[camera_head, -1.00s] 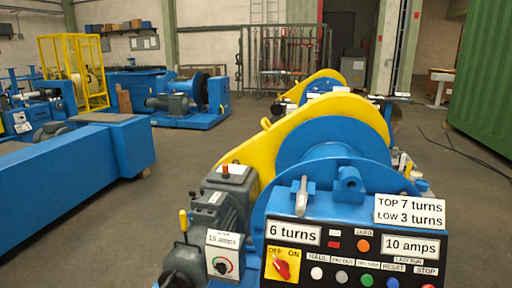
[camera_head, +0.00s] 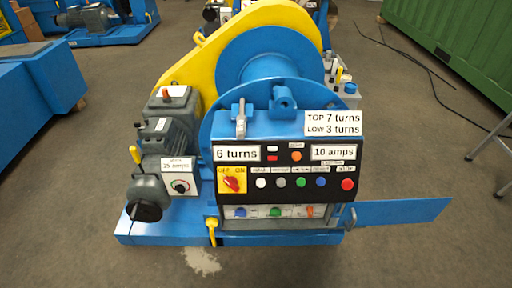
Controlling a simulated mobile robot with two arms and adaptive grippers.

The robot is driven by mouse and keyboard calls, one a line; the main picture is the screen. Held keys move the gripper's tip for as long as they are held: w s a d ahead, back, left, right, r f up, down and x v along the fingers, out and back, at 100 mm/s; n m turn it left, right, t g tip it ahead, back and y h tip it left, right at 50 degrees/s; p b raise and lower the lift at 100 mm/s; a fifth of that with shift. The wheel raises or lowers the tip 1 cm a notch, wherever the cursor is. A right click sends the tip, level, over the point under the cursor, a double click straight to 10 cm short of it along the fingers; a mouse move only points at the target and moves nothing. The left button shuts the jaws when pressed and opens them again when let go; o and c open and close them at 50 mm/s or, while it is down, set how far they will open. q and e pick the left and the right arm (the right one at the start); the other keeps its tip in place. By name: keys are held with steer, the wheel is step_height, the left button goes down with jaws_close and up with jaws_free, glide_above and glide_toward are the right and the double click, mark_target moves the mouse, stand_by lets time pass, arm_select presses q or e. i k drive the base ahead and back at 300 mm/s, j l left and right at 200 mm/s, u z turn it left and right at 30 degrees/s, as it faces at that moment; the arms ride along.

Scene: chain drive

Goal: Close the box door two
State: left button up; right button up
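A blue machine carries a black control panel (camera_head: 290,156) with labels, a red switch and several coloured buttons. Below it is a lower box section (camera_head: 275,224) with a strip of several more knobs. A flat blue door panel (camera_head: 400,212) sticks out to the right from this lower section, swung open. A small grey handle or latch (camera_head: 351,218) shows near its left end. Which door is number two cannot be told from labels. Neither of my grippers is in view.
A yellow guard (camera_head: 190,62) and blue drum flange (camera_head: 265,60) rise behind the panel. A grey motor (camera_head: 178,128) stands at left. A green container (camera_head: 450,45) is at upper right, and stool legs (camera_head: 492,150) show at the right edge. The floor in front is mostly clear.

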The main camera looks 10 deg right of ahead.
mark_target(391, 212)
steer(key=z, duration=1.05)
